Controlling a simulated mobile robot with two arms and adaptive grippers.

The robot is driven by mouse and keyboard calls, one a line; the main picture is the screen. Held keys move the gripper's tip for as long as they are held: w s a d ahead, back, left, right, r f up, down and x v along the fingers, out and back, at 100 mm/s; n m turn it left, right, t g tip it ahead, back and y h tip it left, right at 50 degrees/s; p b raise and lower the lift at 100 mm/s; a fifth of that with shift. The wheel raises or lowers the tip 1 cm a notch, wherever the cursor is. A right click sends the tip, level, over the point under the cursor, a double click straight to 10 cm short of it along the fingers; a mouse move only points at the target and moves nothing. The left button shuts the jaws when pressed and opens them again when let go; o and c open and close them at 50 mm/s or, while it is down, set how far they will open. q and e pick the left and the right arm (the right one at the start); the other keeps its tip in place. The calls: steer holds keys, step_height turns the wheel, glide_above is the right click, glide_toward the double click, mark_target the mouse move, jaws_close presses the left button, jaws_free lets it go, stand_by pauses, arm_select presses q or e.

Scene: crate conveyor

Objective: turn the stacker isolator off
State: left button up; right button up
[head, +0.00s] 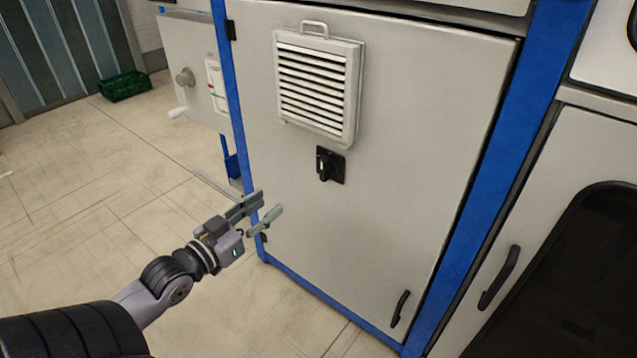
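A black rotary handle on a square black plate (329,165) is mounted on the grey cabinet door (410,190), below the louvred vent. A grey box (190,45) with a round knob (185,77) and a pale lever (178,112) stands at the upper left. I cannot read a label that tells which is the stacker isolator. My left gripper (269,204) is open and empty, in front of the cabinet's lower left part, below and left of the black handle and apart from it. My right gripper is not in view.
The louvred vent (318,83) sticks out above the black handle. Blue frame posts (495,180) border the door. Black pull handles (400,308) are at lower right. A green crate (125,86) lies on the floor at the far left.

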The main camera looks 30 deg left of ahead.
arm_select(q)
glide_toward(322, 163)
steer(key=w, duration=0.2)
steer(key=w+b, duration=0.1)
steer(key=w, duration=0.2)
steer(key=w+b, duration=0.1)
steer(key=w, duration=0.2)
steer(key=shift+d+f, duration=0.15)
steer(key=shift+f, duration=0.1)
steer(key=shift+w+d+h, duration=0.1)
steer(key=shift+w+h, duration=0.2)
steer(key=shift+w, duration=0.1)
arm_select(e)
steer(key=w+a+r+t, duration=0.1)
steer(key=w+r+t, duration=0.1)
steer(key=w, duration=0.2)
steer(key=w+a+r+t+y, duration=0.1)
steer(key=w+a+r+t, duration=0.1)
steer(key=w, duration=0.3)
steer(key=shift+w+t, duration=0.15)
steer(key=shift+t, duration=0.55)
arm_select(q)
steer(key=shift+c, duration=0.5)
jaws_close()
